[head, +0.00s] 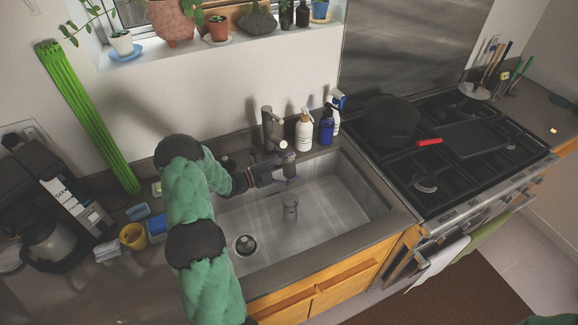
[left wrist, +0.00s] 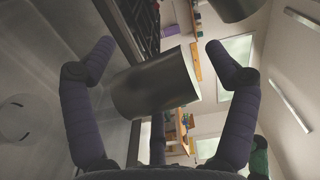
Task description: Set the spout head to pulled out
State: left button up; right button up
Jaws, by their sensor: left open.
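The faucet (head: 268,122) stands behind the sink, its dark metal body upright. Its spout head (head: 289,159) shows as a short grey cylinder above the sink, partly hidden by my left gripper (head: 284,177). In the left wrist view the spout head (left wrist: 155,84) is a tilted metal cylinder between the two spread fingers of my left gripper (left wrist: 160,50). Gaps show on both sides, so neither finger appears to touch it. My left gripper is open. How far the spout head is out of the faucet cannot be told. My right gripper is not in view.
Soap and spray bottles (head: 304,130) stand right of the faucet. A stove (head: 450,150) with a dark pot is at right. A yellow cup (head: 133,237) and sponges sit at left.

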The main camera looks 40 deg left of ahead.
pick_arm(q)
jog(key=shift+s, duration=0.1)
jog(key=v, duration=1.2)
